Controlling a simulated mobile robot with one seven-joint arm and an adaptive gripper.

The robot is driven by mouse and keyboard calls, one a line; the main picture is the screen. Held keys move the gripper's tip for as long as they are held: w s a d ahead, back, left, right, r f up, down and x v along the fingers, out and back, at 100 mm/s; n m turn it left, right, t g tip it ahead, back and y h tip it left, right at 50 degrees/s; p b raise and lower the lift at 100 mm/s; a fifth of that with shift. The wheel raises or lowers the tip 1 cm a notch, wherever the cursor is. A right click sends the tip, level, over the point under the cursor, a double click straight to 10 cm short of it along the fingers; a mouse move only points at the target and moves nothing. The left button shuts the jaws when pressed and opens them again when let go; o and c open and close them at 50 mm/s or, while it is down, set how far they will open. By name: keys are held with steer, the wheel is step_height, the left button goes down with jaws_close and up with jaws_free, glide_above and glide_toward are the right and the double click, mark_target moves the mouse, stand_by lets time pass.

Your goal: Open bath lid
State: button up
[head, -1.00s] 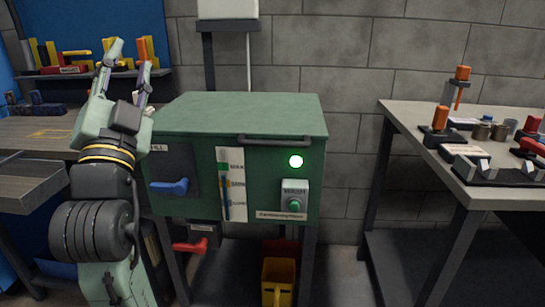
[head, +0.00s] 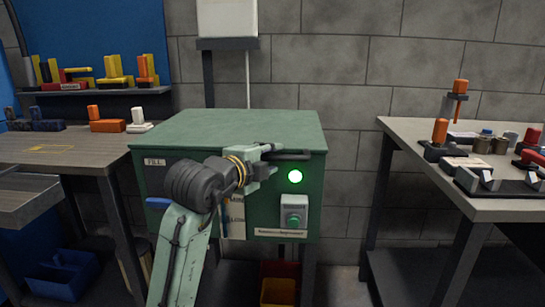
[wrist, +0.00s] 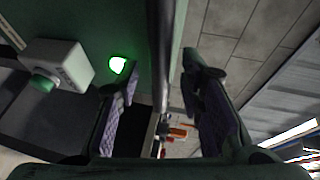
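The green bath (head: 265,205) stands against the wall, and its flat lid (head: 240,130) is down. A dark bar handle (head: 290,155) runs along the front edge near the top.
A lit green lamp (head: 295,177) and a button box (head: 293,216) are on the bath's front, right of my gripper. A workbench with tools (head: 505,205) is at right, and a wooden bench (head: 60,145) at left. Bins (head: 278,290) sit below the bath.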

steer(key=shift+x, duration=0.95)
steer(key=shift+c, duration=0.2)
jaws_close()
